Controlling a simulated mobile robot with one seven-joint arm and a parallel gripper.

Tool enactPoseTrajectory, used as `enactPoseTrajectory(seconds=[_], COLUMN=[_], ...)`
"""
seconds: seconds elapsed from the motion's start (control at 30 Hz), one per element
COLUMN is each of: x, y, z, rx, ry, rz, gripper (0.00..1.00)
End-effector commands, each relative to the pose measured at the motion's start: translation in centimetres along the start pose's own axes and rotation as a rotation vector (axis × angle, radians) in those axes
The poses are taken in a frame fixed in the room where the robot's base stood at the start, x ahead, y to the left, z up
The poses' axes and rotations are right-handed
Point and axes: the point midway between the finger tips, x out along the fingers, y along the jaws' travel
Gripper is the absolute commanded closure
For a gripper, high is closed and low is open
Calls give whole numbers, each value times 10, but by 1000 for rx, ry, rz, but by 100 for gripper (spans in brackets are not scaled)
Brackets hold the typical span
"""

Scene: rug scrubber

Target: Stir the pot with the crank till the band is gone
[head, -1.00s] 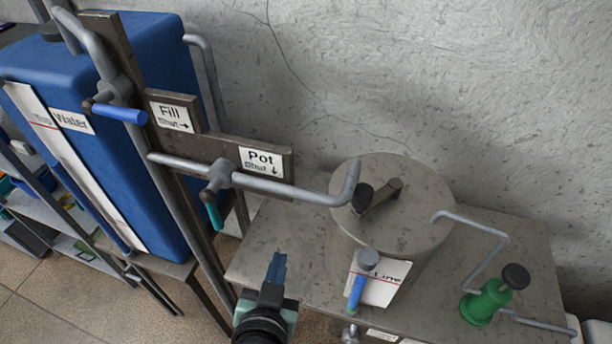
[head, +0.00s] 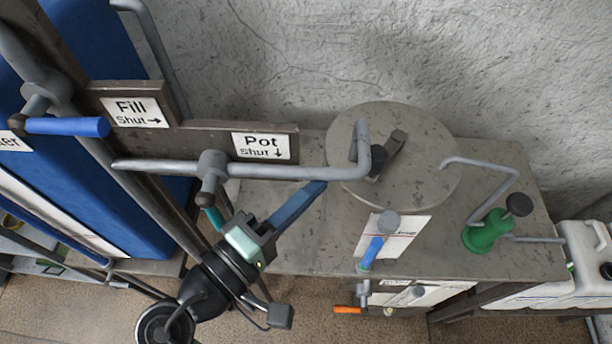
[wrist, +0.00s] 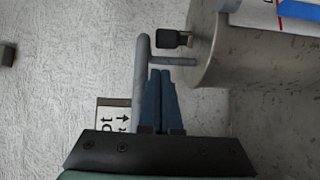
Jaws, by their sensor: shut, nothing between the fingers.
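The grey round pot (head: 428,180) stands on a metal table; its lid carries the crank (head: 394,146), a short dark arm with a black knob. In the wrist view the pot (wrist: 240,62) is at the upper right and the black knob (wrist: 170,39) lies ahead of the fingers. My gripper (head: 321,185) is shut and empty, left of the pot, with its tips close to the Pot pipe in the picture. My gripper's fingers (wrist: 160,75) also show in the wrist view.
The Pot pipe (head: 270,171) runs between my gripper and the lid in the head view. A green pump (head: 487,232) is at the right. A blue water tank (head: 160,210) is at the left.

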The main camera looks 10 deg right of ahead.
Motion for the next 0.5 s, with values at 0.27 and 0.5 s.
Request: enactPoseTrajectory(seconds=[0.27, 0.5], x=[52, 74], y=[3, 1], z=[1, 0], rx=[1, 2], ry=[-3, 0], rz=[-1, -1], gripper=[100, 100])
